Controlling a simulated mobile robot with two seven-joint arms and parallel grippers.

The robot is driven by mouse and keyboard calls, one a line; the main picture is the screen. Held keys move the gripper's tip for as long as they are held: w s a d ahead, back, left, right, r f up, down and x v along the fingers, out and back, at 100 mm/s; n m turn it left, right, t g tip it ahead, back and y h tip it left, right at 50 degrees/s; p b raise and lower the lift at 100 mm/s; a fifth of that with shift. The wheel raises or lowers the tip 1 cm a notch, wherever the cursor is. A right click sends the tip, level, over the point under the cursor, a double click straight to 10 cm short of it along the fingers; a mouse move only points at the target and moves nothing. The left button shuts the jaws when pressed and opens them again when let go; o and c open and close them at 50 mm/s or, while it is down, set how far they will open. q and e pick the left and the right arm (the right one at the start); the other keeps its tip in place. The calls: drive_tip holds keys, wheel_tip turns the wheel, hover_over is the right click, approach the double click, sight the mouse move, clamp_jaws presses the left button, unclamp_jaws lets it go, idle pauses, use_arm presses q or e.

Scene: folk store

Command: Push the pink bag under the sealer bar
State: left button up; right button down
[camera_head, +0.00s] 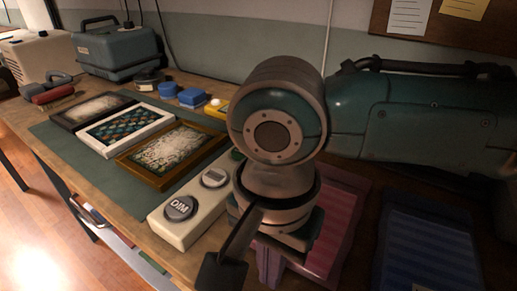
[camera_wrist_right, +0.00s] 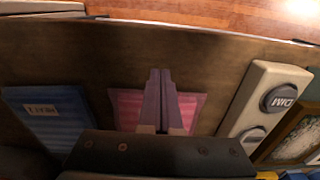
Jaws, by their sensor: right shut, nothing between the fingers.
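The pink bag (camera_head: 338,228) lies flat on the bench, partly hidden behind my right wrist in the head view. It also shows in the right wrist view (camera_wrist_right: 190,108), with my fingers across its middle. My right gripper (camera_head: 268,266) is shut and empty, with its purple fingers pointing down at the bag's near side. In the right wrist view the shut fingertips (camera_wrist_right: 160,73) reach past the bag's edge over bare wood. Whether they touch the bag I cannot tell. I cannot make out a sealer bar. My left gripper is not in view.
A white box with a DIM knob (camera_head: 180,208) stands left of my right gripper. A blue packet (camera_head: 425,245) lies to the right. Framed pictures (camera_head: 172,154) lie on a green mat (camera_head: 65,143). A blue-grey case (camera_head: 118,48) stands at the back left.

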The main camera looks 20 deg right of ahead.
drive_tip(key=shift+f, duration=0.8)
drive_tip(key=shift+r+p, duration=0.25)
drive_tip(key=shift+p, duration=0.2)
idle(0.5)
idle(0.5)
drive_tip(key=shift+d, duration=0.1)
drive_tip(key=shift+w+d, duration=0.6)
drive_tip(key=shift+d, duration=0.1)
drive_tip(key=shift+w+d, duration=0.15)
drive_tip(key=shift+w+d, duration=0.45)
drive_tip(key=shift+d, duration=0.15)
